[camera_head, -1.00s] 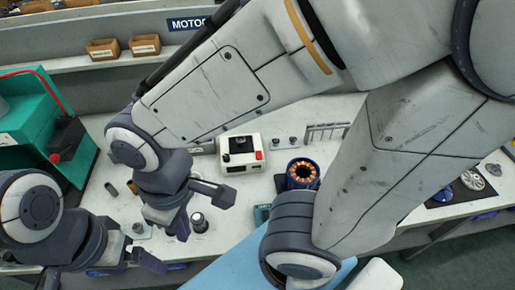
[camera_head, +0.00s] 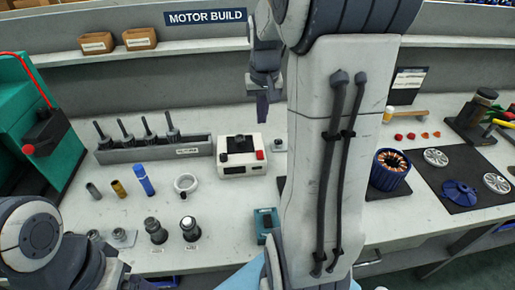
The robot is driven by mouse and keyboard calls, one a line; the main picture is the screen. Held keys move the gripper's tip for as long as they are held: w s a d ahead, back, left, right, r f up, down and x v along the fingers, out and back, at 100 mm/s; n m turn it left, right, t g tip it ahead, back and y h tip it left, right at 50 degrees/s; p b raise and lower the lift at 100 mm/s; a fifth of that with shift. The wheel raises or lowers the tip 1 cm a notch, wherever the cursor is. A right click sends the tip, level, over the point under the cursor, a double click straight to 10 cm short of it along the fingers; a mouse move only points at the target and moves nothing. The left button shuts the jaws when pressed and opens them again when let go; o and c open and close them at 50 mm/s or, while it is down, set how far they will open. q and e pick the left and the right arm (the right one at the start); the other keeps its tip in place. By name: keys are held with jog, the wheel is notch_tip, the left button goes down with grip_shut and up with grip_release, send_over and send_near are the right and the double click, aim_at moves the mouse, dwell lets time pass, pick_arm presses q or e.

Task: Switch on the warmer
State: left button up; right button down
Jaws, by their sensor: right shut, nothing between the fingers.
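The warmer looks to be the cream box (camera_head: 231,169) with a black plate on top and a red button (camera_head: 260,155) at its right front. It stands in the middle of the bench. My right gripper (camera_head: 262,113) points down above and behind the box's right side, apart from it in the picture. It is shut and empty. My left gripper (camera_head: 125,279) shows only in part at the bottom left, and its fingers are not clear. I cannot tell whether the warmer is on.
A grey rack (camera_head: 150,150) with several upright rods stands left of the warmer. A blue motor stator (camera_head: 388,170) stands right. My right arm hides the bench's middle right.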

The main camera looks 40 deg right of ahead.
aim_at(260, 152)
jog(key=f, duration=0.4)
jog(key=w+d+f, duration=0.1)
jog(key=f, duration=0.4)
jog(key=w+f, duration=0.1)
jog(key=f, duration=0.3)
jog(key=shift+w+d+f, duration=0.15)
jog(key=shift+f, duration=0.2)
